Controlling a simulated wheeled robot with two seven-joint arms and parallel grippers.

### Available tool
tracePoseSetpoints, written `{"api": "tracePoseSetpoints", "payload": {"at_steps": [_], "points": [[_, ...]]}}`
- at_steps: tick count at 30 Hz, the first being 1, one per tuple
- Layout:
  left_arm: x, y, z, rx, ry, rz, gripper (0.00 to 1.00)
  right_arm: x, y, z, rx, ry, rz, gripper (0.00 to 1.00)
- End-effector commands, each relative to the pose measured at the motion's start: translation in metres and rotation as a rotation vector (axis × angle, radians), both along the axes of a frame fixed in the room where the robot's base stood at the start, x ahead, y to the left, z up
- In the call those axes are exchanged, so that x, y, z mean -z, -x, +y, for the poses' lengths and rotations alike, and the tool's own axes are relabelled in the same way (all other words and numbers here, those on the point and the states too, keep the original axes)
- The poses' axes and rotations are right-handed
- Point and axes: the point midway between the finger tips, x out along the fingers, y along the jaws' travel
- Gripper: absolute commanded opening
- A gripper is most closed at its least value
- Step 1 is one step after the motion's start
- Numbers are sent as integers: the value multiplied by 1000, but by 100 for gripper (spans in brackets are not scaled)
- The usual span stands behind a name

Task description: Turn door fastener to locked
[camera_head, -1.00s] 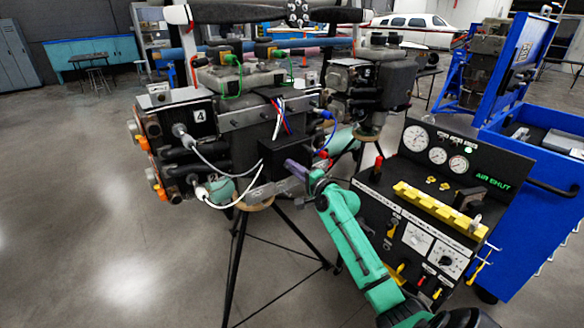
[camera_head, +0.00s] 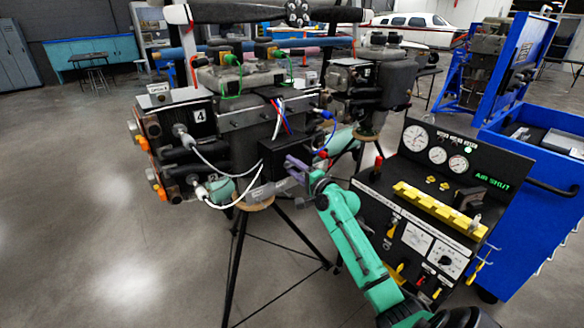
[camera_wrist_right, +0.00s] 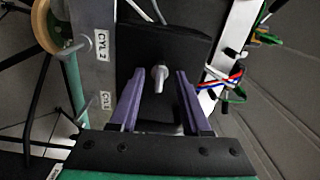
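The door fastener (camera_wrist_right: 158,78) is a small pale metal knob with a short tab, on a flat black door panel (camera_wrist_right: 135,50). In the right wrist view it sits between the two purple fingers of my right gripper (camera_wrist_right: 158,82). The fingers are apart, with a visible gap on each side of the knob. In the head view my right gripper (camera_head: 297,171) is at the front of the black box (camera_head: 282,155) on the engine; the fastener cannot be made out there. My left gripper is not in view.
White hoses (camera_head: 236,190) hang left of the box, and red and blue wires (camera_head: 284,115) run above it. A gauge console (camera_head: 430,195) stands close on the right, beside a blue cart (camera_head: 545,195). Black stand legs (camera_head: 235,265) are below. Floor at left is clear.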

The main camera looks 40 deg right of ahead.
Motion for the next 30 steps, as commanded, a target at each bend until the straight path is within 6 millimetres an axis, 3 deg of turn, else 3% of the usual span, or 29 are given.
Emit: {"api": "tracePoseSetpoints", "payload": {"at_steps": [11,24,30], "points": [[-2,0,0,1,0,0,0,0,3,0,0,0,2,57],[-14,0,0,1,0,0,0,0,45,1,0,1,3,57],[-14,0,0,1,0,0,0,0,50,1,-1,0,1,57]]}}
